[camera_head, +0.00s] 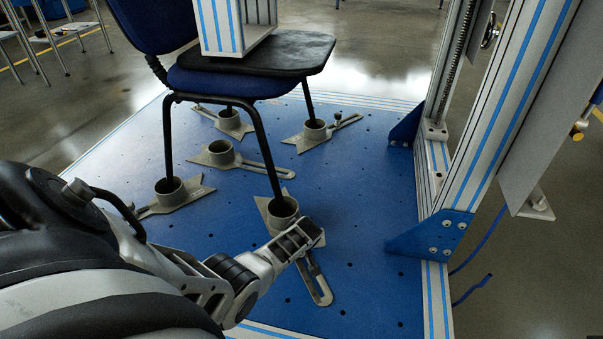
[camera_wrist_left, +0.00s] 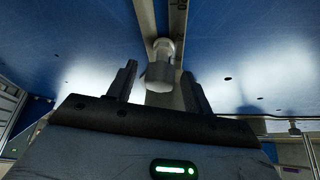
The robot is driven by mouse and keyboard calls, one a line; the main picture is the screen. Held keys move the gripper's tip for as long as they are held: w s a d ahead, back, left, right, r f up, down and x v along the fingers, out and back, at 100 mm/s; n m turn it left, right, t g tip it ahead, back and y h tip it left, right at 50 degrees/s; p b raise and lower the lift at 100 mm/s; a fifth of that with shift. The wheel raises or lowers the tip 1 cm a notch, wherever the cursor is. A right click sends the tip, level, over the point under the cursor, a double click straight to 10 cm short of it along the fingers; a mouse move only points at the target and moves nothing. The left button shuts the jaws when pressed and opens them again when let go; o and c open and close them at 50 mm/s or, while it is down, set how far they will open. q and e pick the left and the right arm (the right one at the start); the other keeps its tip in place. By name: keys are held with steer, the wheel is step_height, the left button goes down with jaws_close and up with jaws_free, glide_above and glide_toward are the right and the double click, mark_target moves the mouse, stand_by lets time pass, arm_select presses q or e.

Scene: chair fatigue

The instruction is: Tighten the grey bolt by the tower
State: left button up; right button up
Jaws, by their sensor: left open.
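My left gripper (camera_head: 305,236) reaches down over the front clamp (camera_head: 320,288) on the blue plate, just in front of the cup holding a chair leg. In the left wrist view the open fingers (camera_wrist_left: 159,74) stand on either side of a grey bolt (camera_wrist_left: 161,50), with gaps visible. The bolt sits on the clamp's slotted bar (camera_wrist_left: 178,18). In the head view my gripper hides this bolt. The tower (camera_head: 515,95), an aluminium frame with blue stripes, rises to the right of the clamp. My right gripper is not in view.
The blue chair (camera_head: 215,82) stands with its legs in clamp cups; a block presses on its seat pad (camera_head: 290,52). A spare clamp (camera_head: 218,152) lies mid-plate. Another clamp (camera_head: 314,132) carries a small upright bolt (camera_head: 338,117). A blue bracket (camera_head: 430,238) borders the plate at right.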

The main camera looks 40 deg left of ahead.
arm_select(q)
steer(key=shift+w+d+n+g, duration=0.15)
steer(key=shift+n+g, duration=0.25)
steer(key=shift+n, duration=0.5)
steer(key=shift+n+g+y, duration=0.5)
steer(key=shift+n, duration=0.6)
steer(key=c, duration=0.9)
steer(key=shift+r+m+t+p, duration=0.15)
steer(key=shift+m+t+p, duration=0.25)
steer(key=shift+m+p, duration=0.3)
steer(key=shift+c, duration=0.2)
steer(key=shift+s+m+t+h+p, duration=0.25)
steer(key=shift+m+h+p, duration=0.2)
steer(key=shift+m, duration=0.55)
steer(key=shift+w+f+m+t, duration=0.1)
steer(key=shift+f+m+t, duration=0.1)
steer(key=shift+m+t, duration=0.1)
